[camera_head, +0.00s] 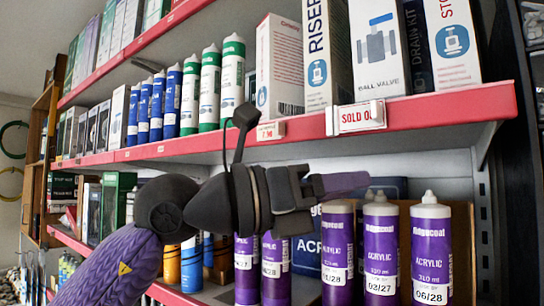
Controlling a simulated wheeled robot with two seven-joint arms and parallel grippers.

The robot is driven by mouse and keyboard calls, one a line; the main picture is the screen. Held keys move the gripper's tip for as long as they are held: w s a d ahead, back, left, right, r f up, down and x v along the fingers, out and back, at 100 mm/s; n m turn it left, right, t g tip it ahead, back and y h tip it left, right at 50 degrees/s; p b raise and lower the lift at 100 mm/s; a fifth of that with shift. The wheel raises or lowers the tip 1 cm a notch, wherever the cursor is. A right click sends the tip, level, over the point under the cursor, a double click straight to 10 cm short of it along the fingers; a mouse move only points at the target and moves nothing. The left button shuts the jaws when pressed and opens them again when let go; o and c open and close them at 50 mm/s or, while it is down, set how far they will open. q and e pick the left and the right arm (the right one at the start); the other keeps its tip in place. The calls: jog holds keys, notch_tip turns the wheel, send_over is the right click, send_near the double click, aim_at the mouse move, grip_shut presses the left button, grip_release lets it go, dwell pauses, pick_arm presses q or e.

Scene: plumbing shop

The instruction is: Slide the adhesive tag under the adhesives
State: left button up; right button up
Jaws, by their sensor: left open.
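Purple acrylic adhesive tubes (381,249) with white caps and dated labels stand in a row on the lower shelf. More purple tubes (275,268) stand left of them, partly behind my gripper. On the red edge of the upper shelf are a small white price tag (270,130) with red print and a "SOLD OUT" tag (361,116) in a clear holder. I cannot tell which is the adhesive tag. My right gripper is out of view.
The upper shelf (440,106) holds blue tubes (173,101), green-labelled tubes (210,88) and tall boxes (328,55). Orange tubes (172,264) stand low at the left. A dark upright (515,160) closes the right side. The lower shelf front is out of view beneath the right-hand tubes.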

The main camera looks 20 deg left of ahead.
pick_arm(q)
jog(key=a+r+n+t+y, duration=0.1)
jog(key=a+r+t+y, duration=0.3)
jog(key=a, duration=0.1)
jog(key=n+t+y, duration=0.3)
jog(key=n+y, duration=0.1)
jog(key=y, duration=0.3)
send_near(276, 125)
jog(key=p+x, duration=0.4)
jog(key=x, duration=0.3)
jog(key=shift+w+d+r+p, duration=0.1)
jog(key=shift+w+r+p, duration=0.05)
jog(key=shift+w+p, duration=0.2)
jog(key=shift+w+d+f, duration=0.2)
jog(key=shift+w+f, duration=0.05)
jog(key=shift+w, duration=0.2)
grip_shut()
